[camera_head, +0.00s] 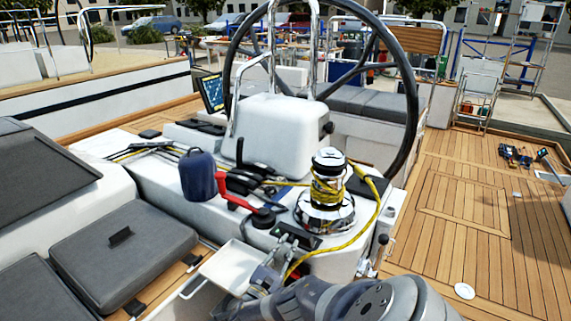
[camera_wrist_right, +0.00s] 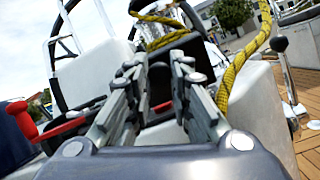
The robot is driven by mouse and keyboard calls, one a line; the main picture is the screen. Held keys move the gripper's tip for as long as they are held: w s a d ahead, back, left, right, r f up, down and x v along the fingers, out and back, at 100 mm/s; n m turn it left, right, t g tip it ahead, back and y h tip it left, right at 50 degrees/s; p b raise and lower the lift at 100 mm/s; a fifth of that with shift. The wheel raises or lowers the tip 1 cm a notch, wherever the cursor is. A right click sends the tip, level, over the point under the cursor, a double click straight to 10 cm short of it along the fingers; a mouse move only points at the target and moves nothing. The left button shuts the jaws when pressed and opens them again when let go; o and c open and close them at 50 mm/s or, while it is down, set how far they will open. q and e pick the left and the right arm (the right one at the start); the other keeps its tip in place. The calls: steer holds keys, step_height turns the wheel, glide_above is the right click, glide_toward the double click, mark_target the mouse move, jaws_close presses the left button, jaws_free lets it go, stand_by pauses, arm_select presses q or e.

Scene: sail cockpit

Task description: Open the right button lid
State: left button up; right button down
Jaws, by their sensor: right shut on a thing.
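The black button panel (camera_head: 306,241) sits on the white console, in front of the winch (camera_head: 325,205). My right gripper (camera_head: 287,246) reaches up to it from below, with its fingers at the panel's front left. In the right wrist view my right gripper (camera_wrist_right: 159,70) has its fingers close together, shut on a small dark piece (camera_wrist_right: 160,86) that appears to be the right button lid. The fingers hide most of the lid, so I cannot tell its angle. My left gripper is not in view.
A yellow rope (camera_head: 371,219) wraps the winch and hangs beside my right arm. A red-handled lever (camera_head: 233,199) and a blue cylindrical container (camera_head: 198,175) stand left of the panel. The steering wheel (camera_head: 409,90) rises behind. Wooden deck at right is mostly clear.

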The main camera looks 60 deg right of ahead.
steer(key=c, duration=1.4)
jaws_free()
steer(key=v, duration=0.7)
steer(key=shift+a+f, duration=0.1)
steer(key=shift+a, duration=0.15)
